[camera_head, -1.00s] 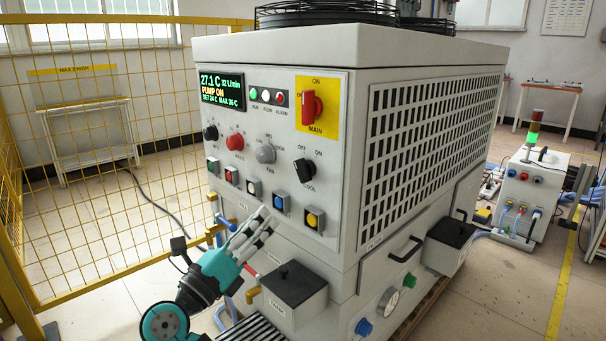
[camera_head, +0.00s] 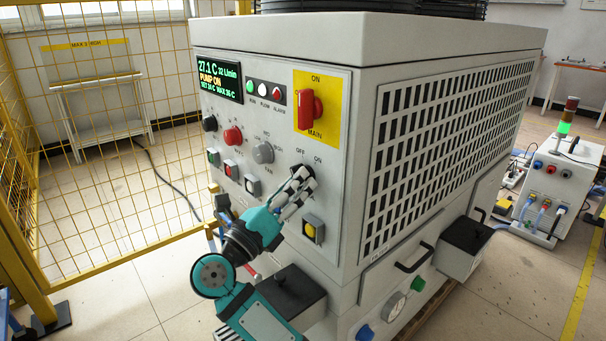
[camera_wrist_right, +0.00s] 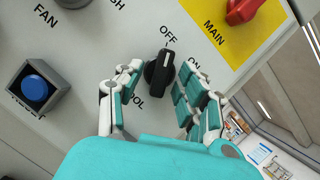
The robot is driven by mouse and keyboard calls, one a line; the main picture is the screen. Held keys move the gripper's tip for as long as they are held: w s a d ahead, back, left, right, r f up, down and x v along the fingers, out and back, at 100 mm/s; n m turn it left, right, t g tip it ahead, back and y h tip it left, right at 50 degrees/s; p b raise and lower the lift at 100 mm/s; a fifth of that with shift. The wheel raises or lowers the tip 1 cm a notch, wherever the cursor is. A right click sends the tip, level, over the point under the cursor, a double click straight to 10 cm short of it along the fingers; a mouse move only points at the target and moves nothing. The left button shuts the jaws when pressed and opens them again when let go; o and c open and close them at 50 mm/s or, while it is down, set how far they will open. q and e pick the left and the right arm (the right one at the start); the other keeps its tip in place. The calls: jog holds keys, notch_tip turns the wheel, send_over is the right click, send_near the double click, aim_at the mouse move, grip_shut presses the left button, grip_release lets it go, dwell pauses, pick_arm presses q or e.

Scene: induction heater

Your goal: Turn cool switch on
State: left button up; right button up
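The cool switch is a black rotary knob (camera_wrist_right: 159,75) with a white mark, on the grey front panel below the red main switch. In the right wrist view its mark points towards the OFF label; the ON label is to the right, partly behind a finger. In the head view the knob is mostly hidden by my fingers. My right gripper (camera_head: 298,184) is at the knob. Its white and teal fingers stand open on either side of it, with a visible gap on both sides in the wrist view. My left gripper is not in view.
The red main switch (camera_head: 309,105) on its yellow plate is just above. A grey fan knob (camera_head: 263,152) and several push buttons, including a yellow one (camera_head: 311,231), are close by. A black box (camera_head: 290,291) juts out below. A yellow mesh fence (camera_head: 100,130) stands left.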

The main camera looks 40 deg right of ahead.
jog(key=shift+d+r, duration=0.1)
jog(key=shift+d, duration=0.05)
grip_shut()
dwell(0.4)
